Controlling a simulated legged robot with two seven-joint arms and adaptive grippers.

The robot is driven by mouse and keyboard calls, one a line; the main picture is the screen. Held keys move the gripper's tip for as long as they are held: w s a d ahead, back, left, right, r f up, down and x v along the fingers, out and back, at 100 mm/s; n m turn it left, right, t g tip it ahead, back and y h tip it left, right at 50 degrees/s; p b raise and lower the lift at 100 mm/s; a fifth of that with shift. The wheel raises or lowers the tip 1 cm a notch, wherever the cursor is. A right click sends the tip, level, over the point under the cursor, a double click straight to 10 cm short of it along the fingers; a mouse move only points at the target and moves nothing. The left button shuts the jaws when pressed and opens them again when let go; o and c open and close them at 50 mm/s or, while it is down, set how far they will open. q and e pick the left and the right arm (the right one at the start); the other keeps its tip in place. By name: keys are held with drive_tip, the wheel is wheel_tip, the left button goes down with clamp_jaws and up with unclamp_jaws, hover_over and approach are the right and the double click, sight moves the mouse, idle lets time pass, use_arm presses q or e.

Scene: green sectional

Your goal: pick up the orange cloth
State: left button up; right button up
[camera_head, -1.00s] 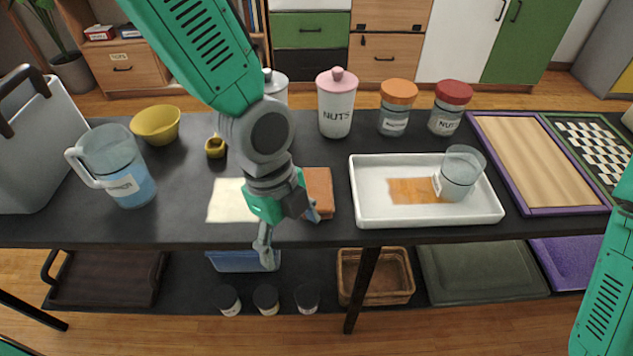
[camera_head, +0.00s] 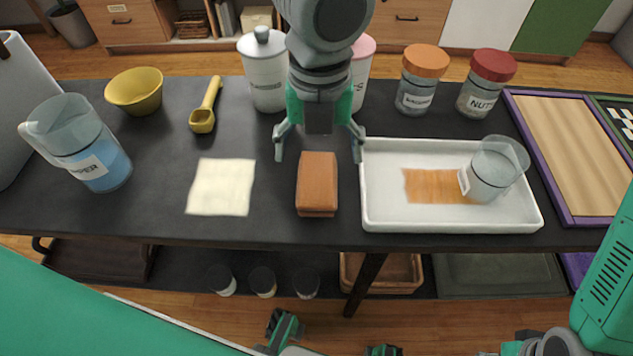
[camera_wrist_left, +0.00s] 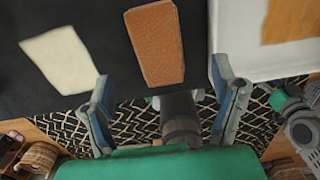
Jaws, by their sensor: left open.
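A flat orange cloth (camera_head: 432,186) lies in the white tray (camera_head: 400,222) on the dark table, partly covered at its right by a clear cup. An orange-brown block (camera_head: 317,183) stands on the table left of the tray. My left gripper (camera_head: 319,150) is open and empty, with its fingers above and to either side of the block's far end. In the left wrist view the block (camera_wrist_left: 158,42) shows between the fingers, and a corner of the orange cloth (camera_wrist_left: 292,18) is at the upper right. My right arm shows at the right edge; I cannot make out its gripper.
A clear cup (camera_head: 494,168) stands in the tray. A cream cloth (camera_head: 221,187) lies left of the block. A pitcher (camera_head: 85,145), yellow bowl (camera_head: 136,91) and yellow scoop (camera_head: 205,106) are further left. Jars (camera_head: 421,80) stand behind the tray.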

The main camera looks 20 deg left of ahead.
sight(318, 178)
use_arm(q)
drive_tip(key=shift+d+f, duration=0.15)
drive_tip(key=shift+f, duration=0.35)
drive_tip(key=shift+d+f, duration=0.15)
drive_tip(key=shift+f, duration=0.35)
drive_tip(key=f+b, duration=0.1)
drive_tip(key=f, duration=0.1)
drive_tip(key=a+f+b, duration=0.1)
drive_tip(key=f+b, duration=0.1)
drive_tip(key=f, duration=0.1)
drive_tip(key=shift+d, duration=0.1)
drive_tip(key=shift+d, duration=0.1)
drive_tip(key=c, duration=1.2)
